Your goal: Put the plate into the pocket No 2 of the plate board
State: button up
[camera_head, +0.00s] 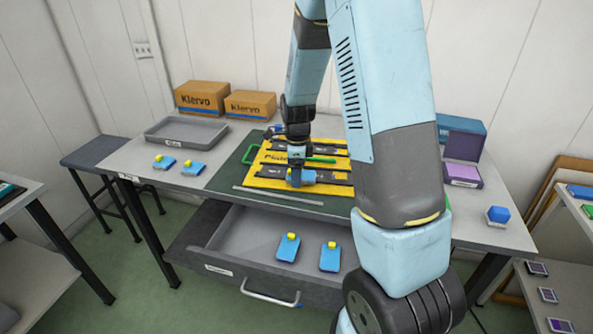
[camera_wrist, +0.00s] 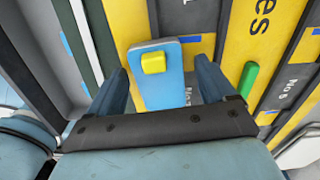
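A blue plate with a yellow knob lies on the yellow-and-black plate board (camera_head: 285,196), at its front part. In the wrist view the plate (camera_wrist: 158,92) shows between my fingers, its yellow knob (camera_wrist: 153,62) clear of both. My gripper (camera_head: 296,180) is above the board; in the wrist view my gripper (camera_wrist: 161,68) has its fingers spread on either side of the plate, with small gaps. The plate lies across a dark strip and a yellow strip of the board; I cannot tell whether it is seated in a pocket. A pocket label beside it is partly hidden.
Two plates (camera_head: 193,168) lie on the table left of the board; two more (camera_head: 288,248) lie in the open drawer (camera_head: 230,240). A grey tray (camera_head: 186,133) and Klervo boxes (camera_head: 202,97) stand behind.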

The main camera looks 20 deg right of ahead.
jog(key=c, duration=1)
jog(key=shift+s, duration=0.9)
jog(key=shift+c, duration=0.2)
jog(key=o, duration=1.2)
jog(key=shift+c, duration=0.2)
notch_tip(320, 180, up, 14)
jog(key=shift+f, duration=0.15)
